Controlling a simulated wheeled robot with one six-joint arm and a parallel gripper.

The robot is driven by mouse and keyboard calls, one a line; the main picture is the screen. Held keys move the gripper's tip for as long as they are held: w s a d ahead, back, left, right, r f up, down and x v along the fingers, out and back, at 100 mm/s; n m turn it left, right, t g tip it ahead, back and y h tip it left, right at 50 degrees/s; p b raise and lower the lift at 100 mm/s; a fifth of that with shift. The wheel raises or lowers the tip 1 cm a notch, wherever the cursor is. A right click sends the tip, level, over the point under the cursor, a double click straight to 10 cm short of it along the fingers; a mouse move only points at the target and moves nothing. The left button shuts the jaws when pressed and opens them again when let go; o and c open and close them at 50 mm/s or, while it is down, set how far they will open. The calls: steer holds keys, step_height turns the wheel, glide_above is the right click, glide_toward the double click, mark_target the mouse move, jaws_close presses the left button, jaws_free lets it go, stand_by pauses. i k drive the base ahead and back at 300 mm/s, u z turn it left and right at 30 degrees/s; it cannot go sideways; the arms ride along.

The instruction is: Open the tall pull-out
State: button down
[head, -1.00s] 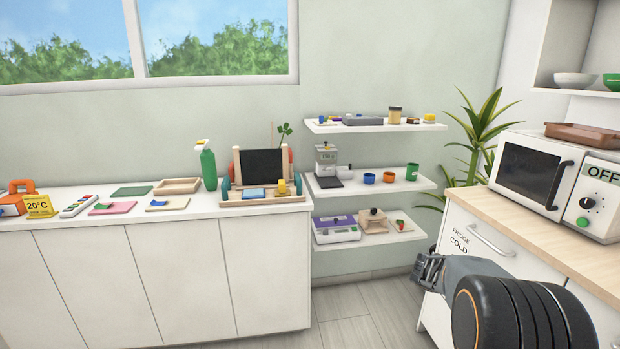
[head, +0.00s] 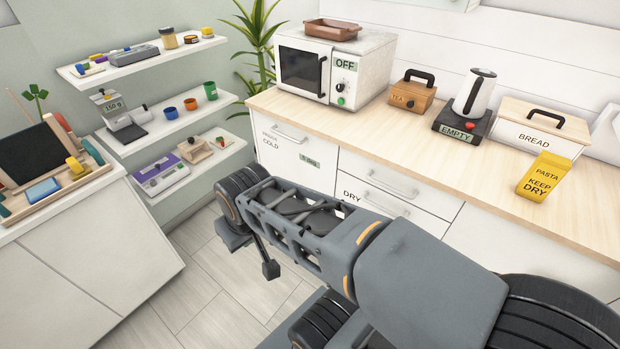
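No front in view is plainly marked as the tall pull-out. Under the wooden worktop (head: 330,122), a white front marked COLD (head: 300,165) is closed, with a bar handle (head: 289,136) near its top. My gripper (head: 252,254) seems to hang at the arm's far left end, apart from the handles.
The worktop bears a microwave (head: 335,68), a tea box (head: 411,95), a kettle (head: 474,93), a bread box (head: 540,130) and a yellow pasta pack (head: 545,178). Wall shelves (head: 165,125) and a white counter (head: 95,255) stand left. Clear floor (head: 215,290) lies between.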

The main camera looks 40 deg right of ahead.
mark_target(350, 188)
steer(key=z, duration=2.15)
steer(key=k, duration=1.25)
steer(key=u, duration=0.85)
steer(key=i, duration=1.45)
steer(key=z, duration=0.55)
